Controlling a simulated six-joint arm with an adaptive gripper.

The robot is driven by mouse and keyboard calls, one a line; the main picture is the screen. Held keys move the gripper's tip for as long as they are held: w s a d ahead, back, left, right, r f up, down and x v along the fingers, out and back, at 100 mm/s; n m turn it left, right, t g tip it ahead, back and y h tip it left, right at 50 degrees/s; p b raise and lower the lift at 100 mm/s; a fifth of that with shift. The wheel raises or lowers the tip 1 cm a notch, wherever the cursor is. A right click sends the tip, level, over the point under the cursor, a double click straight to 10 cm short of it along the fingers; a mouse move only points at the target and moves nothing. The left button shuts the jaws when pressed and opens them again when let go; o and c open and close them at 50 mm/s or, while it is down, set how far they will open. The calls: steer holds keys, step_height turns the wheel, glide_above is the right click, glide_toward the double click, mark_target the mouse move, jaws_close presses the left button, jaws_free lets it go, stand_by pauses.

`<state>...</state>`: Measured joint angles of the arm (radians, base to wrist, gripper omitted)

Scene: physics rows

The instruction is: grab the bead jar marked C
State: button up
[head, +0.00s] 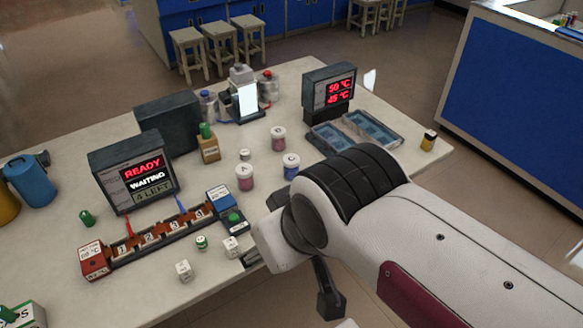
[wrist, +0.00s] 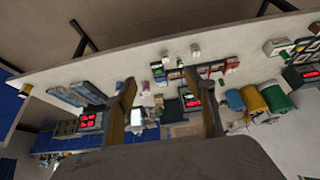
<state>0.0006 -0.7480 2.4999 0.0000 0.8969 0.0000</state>
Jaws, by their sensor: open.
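Several white-lidded bead jars stand in the middle of the bench in the head view. One is a blue jar (head: 291,168), with a pink jar (head: 245,179) to its left and another pink jar (head: 278,140) behind it. The lid letters are too small to read surely, so I cannot tell which is C. My gripper is mostly hidden behind my arm in the head view, with one dark finger low at the bench's front. In the wrist view my gripper (wrist: 166,78) has its fingers wide apart, holding nothing.
A row of numbered slots (head: 163,238) lies left of my arm, with small white cubes (head: 184,270) in front. Blue trays (head: 370,128) and a red-digit display (head: 329,90) stand behind my arm. Bare bench lies around the jars.

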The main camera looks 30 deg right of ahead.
steer(key=w+d+f+m+t+h, duration=0.15)
steer(key=w+d, duration=0.25)
steer(key=w, duration=0.8)
steer(key=m+t+h, duration=0.2)
steer(key=t, duration=0.2)
glide_above(293, 166)
steer(key=s+a, duration=0.6)
steer(key=a, duration=0.3)
step_height(293, 166, down, 12)
steer(key=shift+m+t+h, duration=0.35)
steer(key=shift+t+h, duration=0.3)
steer(key=shift+t, duration=0.1)
steer(key=shift+w+d+f, duration=0.25)
steer(key=shift+d+f, duration=1.05)
steer(key=shift+f, duration=0.15)
steer(key=shift+w+d+f, duration=0.25)
steer(key=shift+d+f, duration=1.05)
steer(key=shift+f, duration=0.15)
steer(key=shift+w+d+f, duration=0.25)
steer(key=shift+d+f, duration=1.05)
steer(key=shift+f, duration=0.15)
steer(key=shift+x, duration=1.25)
steer(key=shift+a+x, duration=0.2)
steer(key=shift+x, duration=2.4)
